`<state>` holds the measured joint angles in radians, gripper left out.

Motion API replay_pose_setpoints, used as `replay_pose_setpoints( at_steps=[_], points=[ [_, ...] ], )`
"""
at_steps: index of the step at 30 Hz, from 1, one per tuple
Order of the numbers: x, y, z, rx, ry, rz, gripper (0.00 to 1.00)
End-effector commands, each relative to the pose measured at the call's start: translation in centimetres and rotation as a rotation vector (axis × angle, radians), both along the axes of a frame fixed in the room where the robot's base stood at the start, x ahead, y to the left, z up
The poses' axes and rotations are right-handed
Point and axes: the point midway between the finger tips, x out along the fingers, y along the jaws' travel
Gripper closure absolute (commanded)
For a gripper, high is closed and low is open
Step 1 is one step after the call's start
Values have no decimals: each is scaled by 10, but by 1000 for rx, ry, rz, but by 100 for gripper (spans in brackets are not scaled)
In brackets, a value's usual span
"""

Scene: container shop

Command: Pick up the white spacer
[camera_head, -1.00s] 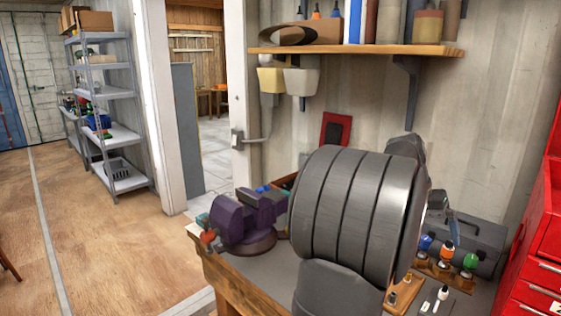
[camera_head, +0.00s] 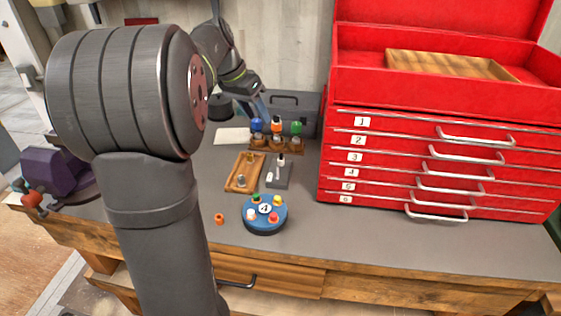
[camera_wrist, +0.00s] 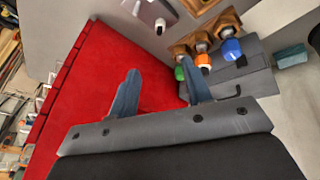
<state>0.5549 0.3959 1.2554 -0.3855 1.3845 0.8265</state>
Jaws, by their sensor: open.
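A small white piece (camera_head: 270,177), probably the white spacer, lies beside a dark grey block (camera_head: 279,172) on the bench. A second small white piece (camera_head: 250,216) sits on the round blue holder (camera_head: 264,222) marked 4, with green, yellow and red pieces. I cannot tell for sure which is the spacer. My gripper (camera_head: 257,107) is above the back of the bench, beyond both white pieces. In the wrist view my gripper (camera_wrist: 161,80) is open with nothing between its blue-grey fingers. Small white pieces (camera_wrist: 137,9) show beyond them at the top edge.
A red tool chest (camera_head: 430,165) stands at the right. A wooden rack (camera_head: 277,145) with blue, orange and green-topped bottles is below my gripper, by a grey toolbox (camera_head: 292,108). A wooden tray (camera_head: 245,172) and loose orange ring (camera_head: 219,218) lie nearby. The front right bench is clear.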

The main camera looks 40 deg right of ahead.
Motion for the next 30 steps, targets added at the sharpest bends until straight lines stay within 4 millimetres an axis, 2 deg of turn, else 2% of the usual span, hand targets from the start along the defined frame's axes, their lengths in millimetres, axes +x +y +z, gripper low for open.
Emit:
replay_pose_setpoints(
  at_steps=[3, 6, 14, 27, 30],
  points=[
    [-1, -3, 1, -20, -80, -201, 55],
    [-2, -5, 1, -33, -133, -331, 55],
    [-3, -10, -5, -47, -187, -467, 55],
    [-12, -42, -88, -45, -185, -468, 55],
    [-14, -47, -102, -46, -186, -466, 55]
  ],
)
